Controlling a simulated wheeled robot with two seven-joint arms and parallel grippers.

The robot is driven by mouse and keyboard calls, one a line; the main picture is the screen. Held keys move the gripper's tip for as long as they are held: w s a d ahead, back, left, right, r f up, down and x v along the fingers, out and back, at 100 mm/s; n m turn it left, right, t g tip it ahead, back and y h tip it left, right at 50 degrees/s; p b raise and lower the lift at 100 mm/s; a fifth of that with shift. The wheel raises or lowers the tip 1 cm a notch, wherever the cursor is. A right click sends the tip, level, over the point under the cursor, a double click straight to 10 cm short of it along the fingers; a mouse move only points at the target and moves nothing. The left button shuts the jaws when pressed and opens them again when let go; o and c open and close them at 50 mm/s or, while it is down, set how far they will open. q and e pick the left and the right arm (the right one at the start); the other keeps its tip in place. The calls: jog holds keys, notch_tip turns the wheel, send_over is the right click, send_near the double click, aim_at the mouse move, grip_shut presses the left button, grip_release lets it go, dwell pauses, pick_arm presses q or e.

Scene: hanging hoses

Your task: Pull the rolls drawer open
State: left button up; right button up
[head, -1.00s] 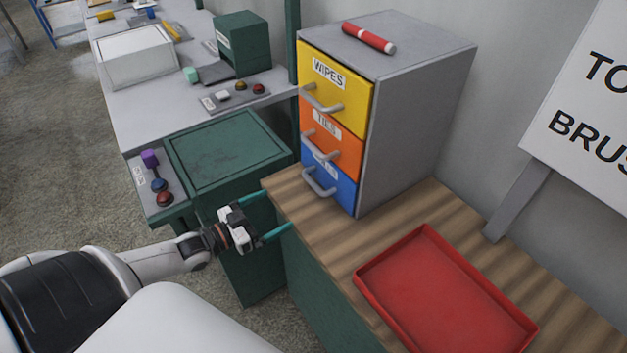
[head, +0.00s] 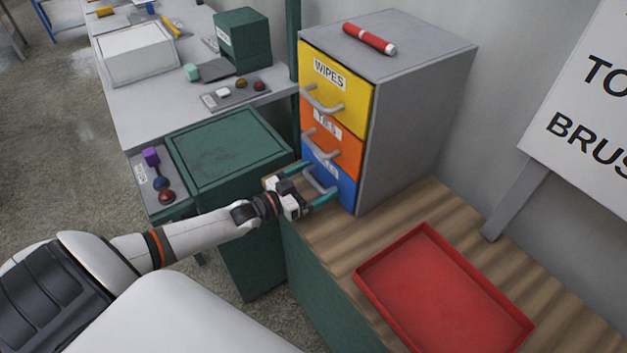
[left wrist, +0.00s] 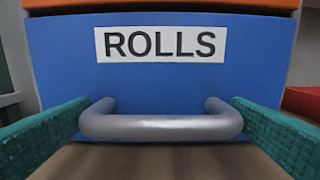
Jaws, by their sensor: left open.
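The rolls drawer (head: 342,186) is the blue bottom drawer of a grey three-drawer cabinet (head: 418,128), and it is shut. In the left wrist view its front (left wrist: 160,72) shows a white ROLLS label. Its grey bar handle (left wrist: 160,125) lies across the lower middle of that view; it also shows in the head view (head: 316,184). My left gripper (head: 312,184) is open at the handle, its teal fingers one to each side of the handle's ends, with a gap. My right gripper is in neither view.
The yellow wipes drawer (head: 335,85) and the orange drawer (head: 335,138) above are shut. A red marker (head: 369,39) lies on the cabinet. A red tray (head: 440,295) sits on the wooden counter (head: 345,234) to the right. A green cabinet (head: 225,150) stands left.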

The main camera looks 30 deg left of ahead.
pick_arm(q)
jog(key=shift+w, duration=0.1)
jog(key=shift+c, duration=0.9)
jog(key=c, duration=0.9)
jog(key=shift+o, duration=0.2)
jog(key=shift+s+a, duration=0.1)
jog(key=shift+s, duration=0.15)
jog(key=p+v, duration=0.6)
jog(key=v, duration=1)
jog(key=shift+s+a, duration=0.15)
jog(key=shift+s, duration=0.1)
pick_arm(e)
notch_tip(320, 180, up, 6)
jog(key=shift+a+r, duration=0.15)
pick_arm(q)
jog(key=o, duration=1)
jog(key=shift+o, duration=0.2)
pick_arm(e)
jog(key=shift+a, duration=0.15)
